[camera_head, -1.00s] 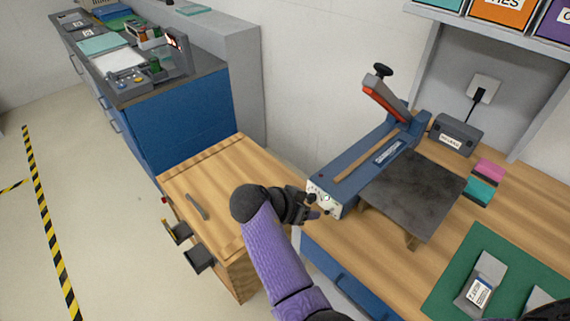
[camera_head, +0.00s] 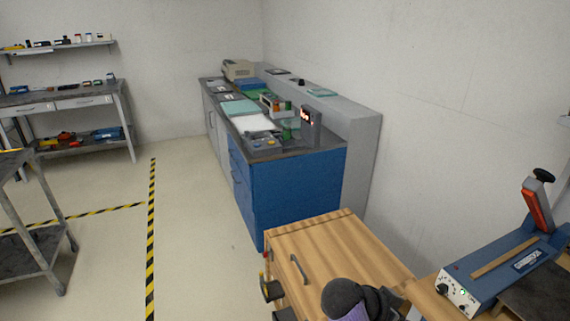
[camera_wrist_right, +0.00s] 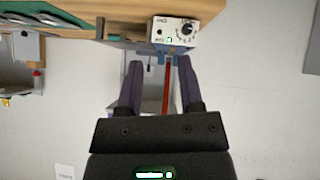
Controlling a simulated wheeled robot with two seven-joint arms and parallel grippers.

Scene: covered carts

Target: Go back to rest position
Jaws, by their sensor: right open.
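My right gripper (camera_wrist_right: 160,85) shows in the right wrist view with its two purple-grey fingers spread apart and nothing between them. Beyond the fingertips is the white control panel of the blue sealing device (camera_wrist_right: 176,32), with a knob and a green light; the fingers appear apart from it. In the head view my right arm shows only at the bottom edge, as a dark rounded joint and a bit of purple sleeve, left of the blue device (camera_head: 503,272). The fingers cannot be made out there. My left gripper is in neither view.
A wooden cabinet (camera_head: 330,250) with a grey handle stands in front of my right arm. Behind it is a blue cabinet (camera_head: 300,190) with trays and instruments on top. Shelves (camera_head: 70,100) and a metal cart (camera_head: 35,225) are at the left. The taped floor between is clear.

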